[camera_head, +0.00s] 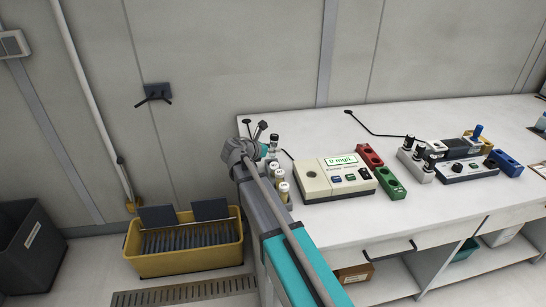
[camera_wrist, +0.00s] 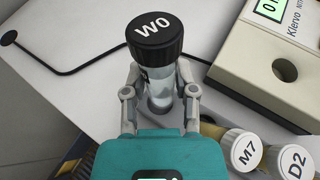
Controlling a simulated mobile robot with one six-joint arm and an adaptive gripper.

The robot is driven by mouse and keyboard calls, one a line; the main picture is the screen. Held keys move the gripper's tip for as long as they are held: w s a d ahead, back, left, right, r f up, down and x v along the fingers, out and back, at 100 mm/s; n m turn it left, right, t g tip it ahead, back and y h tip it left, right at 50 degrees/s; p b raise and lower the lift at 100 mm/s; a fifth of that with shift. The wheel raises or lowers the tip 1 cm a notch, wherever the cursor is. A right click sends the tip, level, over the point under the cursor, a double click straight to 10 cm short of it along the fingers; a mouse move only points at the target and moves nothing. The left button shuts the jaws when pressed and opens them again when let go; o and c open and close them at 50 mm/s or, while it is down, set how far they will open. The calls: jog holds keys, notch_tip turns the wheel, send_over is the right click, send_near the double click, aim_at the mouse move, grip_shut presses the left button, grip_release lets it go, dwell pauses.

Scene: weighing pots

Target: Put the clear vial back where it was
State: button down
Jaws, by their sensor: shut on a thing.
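The clear vial (camera_wrist: 158,84) has a black cap marked W0 and a see-through body. In the wrist view it stands between the two fingers of my gripper (camera_wrist: 158,100), which is shut on its body. In the head view the vial (camera_head: 273,149) is at the left end of the bench, with my gripper (camera_head: 266,152) at its left side. The fingers and gripper body partly hide the vial's lower end, so I cannot tell whether it is seated or lifted.
White-capped vials M7 (camera_wrist: 243,149) and D2 (camera_wrist: 296,162) stand close by on the right. A beige meter (camera_head: 335,180) reading 0 mg/L has an empty round well (camera_wrist: 285,69). Red (camera_head: 369,157) and green (camera_head: 390,183) blocks sit beside it. The bench front is clear.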

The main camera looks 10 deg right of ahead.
aim_at(272, 154)
jog(key=shift+w+f+b, duration=0.2)
jog(key=shift+f+b, duration=1.3)
jog(key=shift+f, duration=0.25)
jog(key=shift+f+b, duration=0.6)
jog(key=shift+c, duration=2)
grip_release()
jog(key=shift+r, duration=0.15)
jog(key=shift+r+p, duration=0.6)
jog(key=shift+p, duration=0.15)
jog(key=p+v, duration=0.4)
jog(key=v, duration=0.8)
jog(key=shift+f, duration=0.15)
